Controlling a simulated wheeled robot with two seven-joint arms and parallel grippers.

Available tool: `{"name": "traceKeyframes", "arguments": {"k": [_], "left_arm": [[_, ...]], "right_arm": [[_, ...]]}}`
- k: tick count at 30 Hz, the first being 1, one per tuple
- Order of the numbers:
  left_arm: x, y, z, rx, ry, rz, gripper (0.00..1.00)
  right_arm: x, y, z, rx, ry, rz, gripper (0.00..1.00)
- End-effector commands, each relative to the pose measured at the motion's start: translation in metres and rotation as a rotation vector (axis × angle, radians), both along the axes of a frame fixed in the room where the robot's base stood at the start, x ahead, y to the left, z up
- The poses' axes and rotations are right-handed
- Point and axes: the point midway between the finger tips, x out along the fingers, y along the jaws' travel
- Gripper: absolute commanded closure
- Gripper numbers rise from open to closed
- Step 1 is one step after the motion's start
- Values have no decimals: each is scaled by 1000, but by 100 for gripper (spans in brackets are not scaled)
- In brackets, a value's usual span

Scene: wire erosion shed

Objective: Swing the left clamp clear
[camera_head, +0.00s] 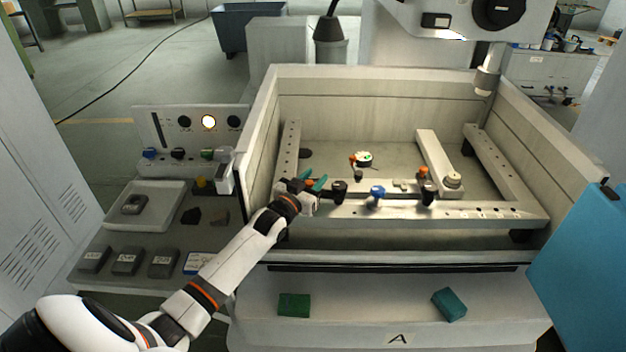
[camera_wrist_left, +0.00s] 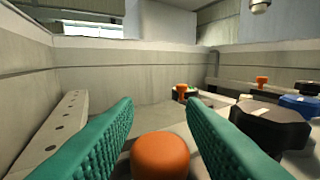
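My left gripper (camera_head: 315,184) reaches over the tank's left front corner, its teal fingers apart. In the left wrist view the open fingers (camera_wrist_left: 160,115) straddle an orange knob (camera_wrist_left: 160,157), with a gap on each side. That knob belongs to the left clamp, whose body is mostly hidden by the gripper. Just right of it stands a black star knob (camera_head: 340,188), which also shows in the wrist view (camera_wrist_left: 265,122). A blue knob (camera_head: 377,191) and the right clamp's orange knob (camera_head: 423,171) stand further along the front rail (camera_head: 470,211). My right gripper is not in view.
A small part with a green ring (camera_head: 363,158) and an orange-topped post (camera_head: 352,160) stand behind the rail. The tank walls (camera_head: 262,150) enclose the area. A side table (camera_head: 120,238) with a white tray (camera_head: 167,213) is left. The left tank floor is clear.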

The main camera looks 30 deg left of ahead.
Motion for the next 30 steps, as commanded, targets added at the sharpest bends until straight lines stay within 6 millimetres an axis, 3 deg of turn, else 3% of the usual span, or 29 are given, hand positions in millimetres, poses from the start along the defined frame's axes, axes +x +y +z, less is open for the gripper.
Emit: {"name": "traceKeyframes", "arguments": {"k": [13,24,30], "left_arm": [[-10,-1,-2,0,1,0,59],[-80,-2,-4,0,3,0,59],[-109,-3,-2,0,1,0,59]], "right_arm": [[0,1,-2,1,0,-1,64],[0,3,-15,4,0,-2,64],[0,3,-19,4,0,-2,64]]}}
